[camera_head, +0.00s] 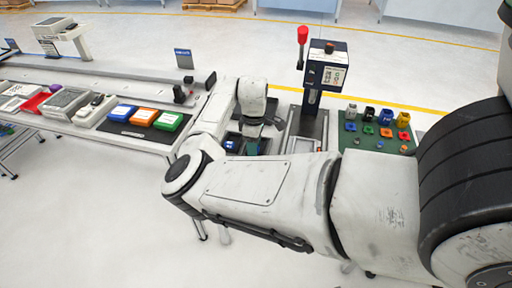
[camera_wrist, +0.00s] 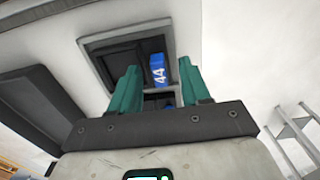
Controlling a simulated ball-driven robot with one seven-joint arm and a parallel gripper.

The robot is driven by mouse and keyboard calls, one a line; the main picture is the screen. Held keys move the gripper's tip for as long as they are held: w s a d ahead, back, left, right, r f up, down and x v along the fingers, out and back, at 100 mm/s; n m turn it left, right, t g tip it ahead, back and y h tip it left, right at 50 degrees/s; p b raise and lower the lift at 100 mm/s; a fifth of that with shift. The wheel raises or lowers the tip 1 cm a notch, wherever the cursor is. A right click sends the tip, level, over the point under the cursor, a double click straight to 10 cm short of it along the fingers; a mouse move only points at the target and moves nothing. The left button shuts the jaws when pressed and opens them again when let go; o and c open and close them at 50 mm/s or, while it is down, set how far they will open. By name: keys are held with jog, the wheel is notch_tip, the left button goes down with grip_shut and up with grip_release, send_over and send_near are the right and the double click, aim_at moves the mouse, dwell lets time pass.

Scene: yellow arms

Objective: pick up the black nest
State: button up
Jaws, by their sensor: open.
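A black square recess with a pale frame (camera_wrist: 98,41), which looks like the black nest, lies below my gripper in the wrist view. A blue block marked 44 (camera_wrist: 158,72) sits at its right side, between my fingers in the picture. My gripper (camera_wrist: 159,66) has two green fingers spread apart, with nothing clearly held. I cannot tell how far the fingertips are above the nest. In the head view my gripper (camera_head: 252,147) points down over a dark area, and my arm hides most of it. A blue piece (camera_head: 230,145) shows beside it.
A press with a red-knobbed lever (camera_head: 303,45) stands right of my gripper. A green board (camera_head: 352,146) with several small parts is further right. Blue (camera_head: 122,112), orange (camera_head: 143,117) and green (camera_head: 168,121) boxes sit left. A dark slab (camera_wrist: 38,104) lies left in the wrist view.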

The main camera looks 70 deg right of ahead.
jog(key=shift+c, duration=0.2)
grip_shut()
jog(key=shift+r, duration=0.1)
dwell(0.5)
